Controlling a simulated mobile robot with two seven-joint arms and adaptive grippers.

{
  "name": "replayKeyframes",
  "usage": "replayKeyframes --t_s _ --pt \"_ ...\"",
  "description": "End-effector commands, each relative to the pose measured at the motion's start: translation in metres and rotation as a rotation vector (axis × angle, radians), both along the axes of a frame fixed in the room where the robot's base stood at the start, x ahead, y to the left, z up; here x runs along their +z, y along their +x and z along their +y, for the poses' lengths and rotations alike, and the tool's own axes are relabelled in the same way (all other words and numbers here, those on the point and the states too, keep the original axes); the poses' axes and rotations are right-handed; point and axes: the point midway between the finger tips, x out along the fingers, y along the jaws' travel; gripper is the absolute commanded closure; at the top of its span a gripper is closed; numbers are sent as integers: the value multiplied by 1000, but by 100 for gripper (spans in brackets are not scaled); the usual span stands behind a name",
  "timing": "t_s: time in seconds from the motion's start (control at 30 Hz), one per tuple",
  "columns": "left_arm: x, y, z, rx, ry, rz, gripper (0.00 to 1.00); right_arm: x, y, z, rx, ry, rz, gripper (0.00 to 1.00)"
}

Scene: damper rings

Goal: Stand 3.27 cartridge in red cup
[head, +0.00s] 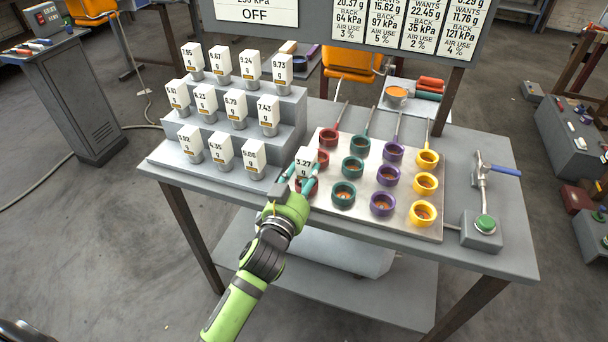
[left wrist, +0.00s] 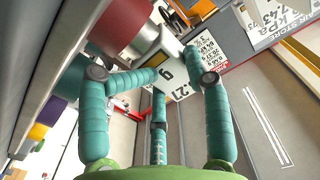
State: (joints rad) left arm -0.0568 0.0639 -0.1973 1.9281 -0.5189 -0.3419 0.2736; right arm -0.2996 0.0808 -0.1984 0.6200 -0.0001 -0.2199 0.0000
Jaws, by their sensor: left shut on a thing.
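The 3.27 cartridge (head: 306,163) is a white block with a black-printed label, held upright over the front red cup (head: 299,188) on the plate. My left gripper (head: 304,181) has its teal fingers shut around it. In the left wrist view the white cartridge (left wrist: 170,48) sits between the fingertips (left wrist: 160,78), its base close to a red cup (left wrist: 112,24). The fingers partly hide the front red cup, and I cannot tell whether the base is inside it. Two more red cups stand behind, one of them at the back (head: 329,138). My right gripper is not in view.
Several other cartridges stand on a grey stepped rack (head: 286,131) at left. Green (head: 343,194), purple (head: 382,204) and yellow (head: 422,214) cups fill the plate's (head: 352,217) other columns. A lever (head: 497,170) and green button (head: 485,222) are at right; the sign stands behind.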

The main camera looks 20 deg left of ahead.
Motion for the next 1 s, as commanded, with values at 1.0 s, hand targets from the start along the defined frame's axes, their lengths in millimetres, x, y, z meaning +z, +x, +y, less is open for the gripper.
replayKeyframes --t_s 1.0 --pt "-10 0 0 -1 -1 -2 89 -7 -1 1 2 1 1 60"
